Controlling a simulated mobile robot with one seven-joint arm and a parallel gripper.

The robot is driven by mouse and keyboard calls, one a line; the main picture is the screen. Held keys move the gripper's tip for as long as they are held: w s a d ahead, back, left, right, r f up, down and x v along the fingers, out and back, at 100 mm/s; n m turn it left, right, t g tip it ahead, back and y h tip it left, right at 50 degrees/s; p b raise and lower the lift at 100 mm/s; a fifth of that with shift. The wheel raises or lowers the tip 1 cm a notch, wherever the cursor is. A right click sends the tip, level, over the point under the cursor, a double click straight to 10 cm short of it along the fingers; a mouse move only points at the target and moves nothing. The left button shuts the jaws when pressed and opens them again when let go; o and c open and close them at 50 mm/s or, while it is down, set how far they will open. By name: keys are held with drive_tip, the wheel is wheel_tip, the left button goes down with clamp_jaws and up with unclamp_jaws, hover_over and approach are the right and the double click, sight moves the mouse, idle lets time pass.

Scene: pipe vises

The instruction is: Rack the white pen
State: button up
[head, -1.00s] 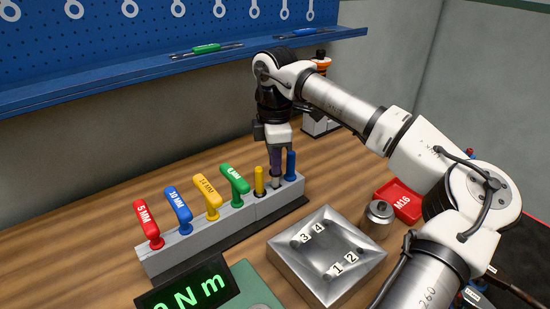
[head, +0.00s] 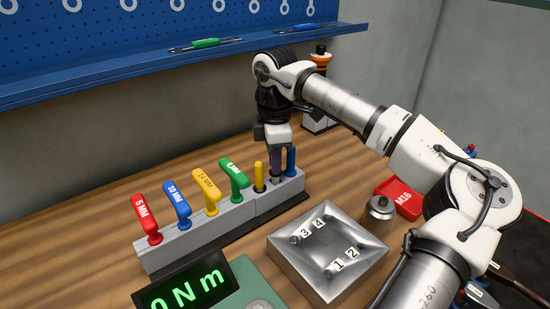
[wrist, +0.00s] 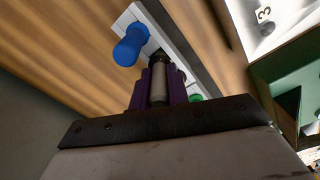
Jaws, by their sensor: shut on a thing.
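My gripper (head: 275,172) points straight down over the right end of the grey rack (head: 215,228). Its purple fingers are shut on the white pen, which shows between them in the wrist view (wrist: 158,82). The pen stands upright, its dark lower end at the rack's top face, apparently in the slot between the yellow pen (head: 259,177) and the blue pen (head: 291,160). How deep it sits is hidden. The blue pen also shows in the wrist view (wrist: 130,47), close beside the fingers.
Red, blue, yellow and green T-handle keys (head: 180,207) fill the rack's left part. A metal tray with numbered holes (head: 328,285), a metal cylinder (head: 378,212) and a red M16 bin (head: 400,198) are to the right. A torque display (head: 188,292) is in front.

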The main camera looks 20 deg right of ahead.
drive_tip(key=shift+f+b, duration=1.15)
drive_tip(key=shift+f, duration=0.15)
idle(1.5)
drive_tip(key=o, duration=0.9)
drive_tip(key=shift+r, duration=0.1)
wheel_tip(320, 180, up, 14)
drive_tip(key=shift+f+b, duration=0.15)
drive_tip(key=shift+b, duration=0.25)
